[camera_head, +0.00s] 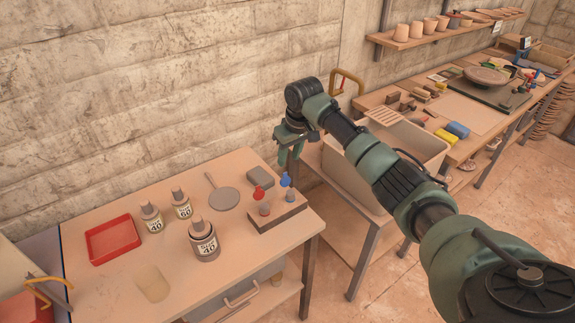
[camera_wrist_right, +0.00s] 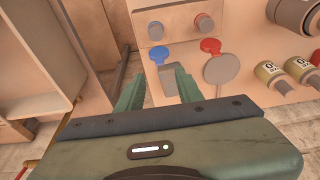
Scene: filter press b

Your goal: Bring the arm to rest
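My right arm comes in from the right in the head view, raised and bent. My right gripper (camera_head: 289,153) points down near the right back corner of the wooden table (camera_head: 185,275). In the right wrist view the two green fingers of the right gripper (camera_wrist_right: 156,82) stand apart with nothing between them, so it is open and empty. It is apart from the wooden block with red and blue knobs (camera_head: 279,219), which also shows in the wrist view (camera_wrist_right: 182,28). My left gripper is not in view.
A pale basin (camera_head: 347,178) stands right beside my right gripper. The table holds a red tray (camera_head: 113,239), several labelled bottles, a round grey paddle (camera_head: 224,198) and a grey block (camera_head: 260,177). A long bench (camera_head: 455,112) with many items stands at the back right.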

